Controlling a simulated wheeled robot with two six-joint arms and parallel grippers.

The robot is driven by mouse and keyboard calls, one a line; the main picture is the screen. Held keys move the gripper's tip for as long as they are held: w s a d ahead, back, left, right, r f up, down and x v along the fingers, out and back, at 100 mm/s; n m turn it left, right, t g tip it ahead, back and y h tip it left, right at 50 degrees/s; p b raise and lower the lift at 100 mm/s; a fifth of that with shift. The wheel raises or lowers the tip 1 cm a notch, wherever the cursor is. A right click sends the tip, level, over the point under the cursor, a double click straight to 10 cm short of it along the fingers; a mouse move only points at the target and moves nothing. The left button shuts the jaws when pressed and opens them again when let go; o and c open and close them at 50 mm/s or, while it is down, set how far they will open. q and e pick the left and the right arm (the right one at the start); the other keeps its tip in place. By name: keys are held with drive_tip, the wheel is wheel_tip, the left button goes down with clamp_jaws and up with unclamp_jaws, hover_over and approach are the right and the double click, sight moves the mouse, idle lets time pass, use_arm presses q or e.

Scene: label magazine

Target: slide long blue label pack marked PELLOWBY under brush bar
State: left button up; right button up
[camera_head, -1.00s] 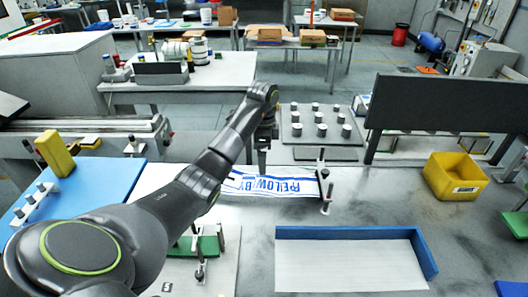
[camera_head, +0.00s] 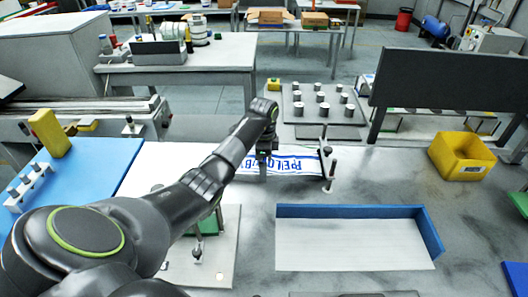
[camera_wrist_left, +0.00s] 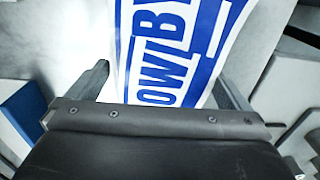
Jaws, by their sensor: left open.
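The long label pack (camera_head: 295,165), white with blue lettering and stripes, lies flat on the table. Its lettering reads in part in the head view, and the wrist view shows blue letters reading OWBY on it (camera_wrist_left: 178,50). My left gripper (camera_head: 264,168) is over the pack and hides part of its lettering. In the left wrist view its two fingers (camera_wrist_left: 165,85) stand apart on either side of the pack. I cannot tell whether they touch it. A dark bar on posts (camera_head: 325,160), probably the brush bar, stands at the pack's right end. My right gripper is not in view.
A blue-edged white tray (camera_head: 350,245) lies in front, with a yellow bin (camera_head: 461,157) at right. A blue board (camera_head: 85,180) with a yellow block (camera_head: 50,133) is at left. A plate with several metal cylinders (camera_head: 320,112) stands behind the pack. Bare table lies right of the bar.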

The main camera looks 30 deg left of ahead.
sight(285, 165)
use_arm(q)
drive_tip(key=shift+f, duration=0.3)
drive_tip(key=shift+r, duration=0.1)
drive_tip(key=c, duration=1.3)
drive_tip(key=shift+w+d, duration=0.25)
drive_tip(key=shift+d, duration=0.05)
drive_tip(key=shift+c, duration=0.2)
drive_tip(key=shift+w+d+b, duration=0.45)
drive_tip(key=shift+w+d, duration=0.05)
drive_tip(key=shift+d, duration=0.4)
drive_tip(key=shift+w+d+b, duration=0.4)
drive_tip(key=shift+w+d, duration=0.15)
drive_tip(key=shift+d, duration=0.3)
drive_tip(key=shift+w+d+b, duration=0.45)
drive_tip(key=shift+w+d, duration=0.05)
drive_tip(key=shift+d, duration=0.4)
drive_tip(key=o, duration=1.3)
drive_tip(key=shift+o, duration=0.2)
